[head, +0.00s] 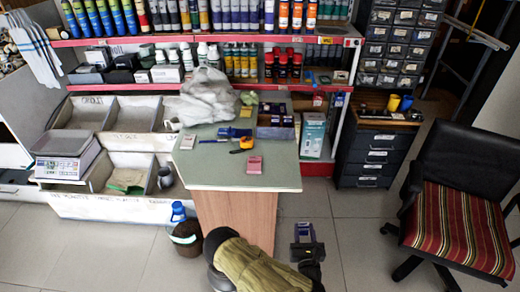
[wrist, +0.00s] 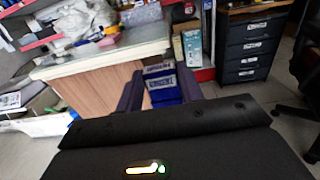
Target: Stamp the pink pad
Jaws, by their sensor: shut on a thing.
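The pink pad (head: 254,165) lies flat on the grey-green counter top (head: 220,178), near its front right part. My gripper (head: 304,232) is in front of the counter and to its right, over the floor and apart from the pad. It is shut on a blue stamp-like block (wrist: 163,88) with pale lettering, which sits between the two dark fingers in the wrist view. The block's underside is hidden.
On the counter are a yellow tape measure (head: 243,145), a blue item (head: 235,132), a small pale pad (head: 188,142), a dark tray (head: 276,132) and a crumpled plastic bag (head: 207,100). A striped chair (head: 455,225) stands at the right.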

